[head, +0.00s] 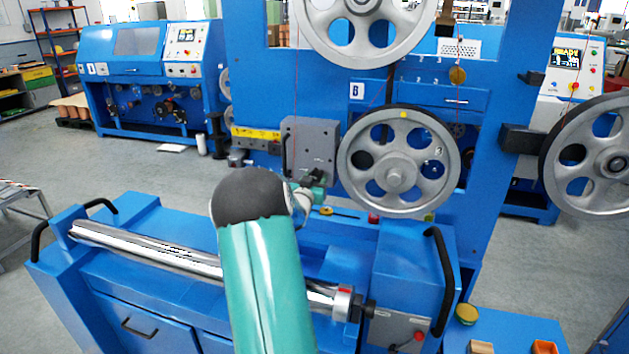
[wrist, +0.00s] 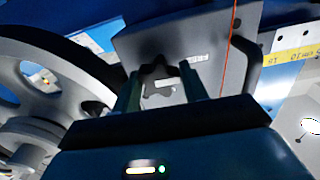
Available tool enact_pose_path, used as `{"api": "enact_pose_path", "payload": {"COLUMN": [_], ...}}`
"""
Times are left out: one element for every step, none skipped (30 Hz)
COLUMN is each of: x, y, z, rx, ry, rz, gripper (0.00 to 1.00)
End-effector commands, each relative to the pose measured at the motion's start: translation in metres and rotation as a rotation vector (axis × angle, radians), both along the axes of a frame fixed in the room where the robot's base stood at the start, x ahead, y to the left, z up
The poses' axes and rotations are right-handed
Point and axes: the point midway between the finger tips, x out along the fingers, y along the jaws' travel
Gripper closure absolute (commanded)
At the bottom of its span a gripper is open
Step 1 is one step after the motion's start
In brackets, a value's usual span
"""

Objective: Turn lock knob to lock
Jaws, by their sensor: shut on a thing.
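The lock knob (wrist: 157,71) is dark and lobed, and sits on the face of a grey box (wrist: 205,45) in the wrist view. My gripper (wrist: 160,82) has a finger on each side of the knob and is shut on it. In the head view the grey box (head: 311,140) stands left of the middle pulley wheel. My gripper (head: 315,180) is at its lower right edge, partly hidden by my teal arm. The knob is too small and covered there to make out clearly. Its turn angle cannot be told.
The grey spoked pulley (head: 398,162) stands close to the right of my gripper. A thin red wire (wrist: 230,45) runs past the box beside a black handle (wrist: 262,62). A shiny roller (head: 150,245) lies across the blue bench below my arm.

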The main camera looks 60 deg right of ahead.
Motion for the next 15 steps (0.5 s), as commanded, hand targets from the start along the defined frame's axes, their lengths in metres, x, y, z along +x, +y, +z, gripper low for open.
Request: {"api": "enact_pose_path", "payload": {"x": [-0.0007,-0.0007,-0.0007,-0.0007,-0.0006,-0.0006,-0.0006,-0.0005,-0.0005,-0.0004,-0.0004,-0.0004,-0.0004,-0.0005,-0.0006], "y": [-0.0001,-0.0001,-0.0001,-0.0001,-0.0001,-0.0001,-0.0001,-0.0001,-0.0001,-0.0001,-0.0001,-0.0001,-0.0001,-0.0001,-0.0002], "z": [-0.0001,-0.0002,-0.0002,-0.0002,-0.0002,-0.0003,-0.0003,-0.0003,-0.0003,-0.0003,-0.0002,-0.0002,-0.0001,-0.0001,0.0], "rx": [0.002,0.003,0.006,0.008,0.011,0.015,0.017,0.021,0.025,0.029,0.032,0.038,0.042,0.046,0.052], "ry": [-0.012,-0.022,-0.037,-0.049,-0.064,-0.085,-0.104,-0.123,-0.151,-0.174,-0.197,-0.231,-0.257,-0.283,-0.32], "rz": [-0.001,-0.001,-0.001,-0.002,-0.002,-0.002,-0.002,-0.002,-0.002,-0.002,-0.002,-0.002,-0.002,-0.003,-0.003], "gripper": [0.79,0.79,0.79,0.79,0.79,0.79,0.79,0.79,0.79,0.79,0.79,0.79,0.79,0.79,0.79]}}
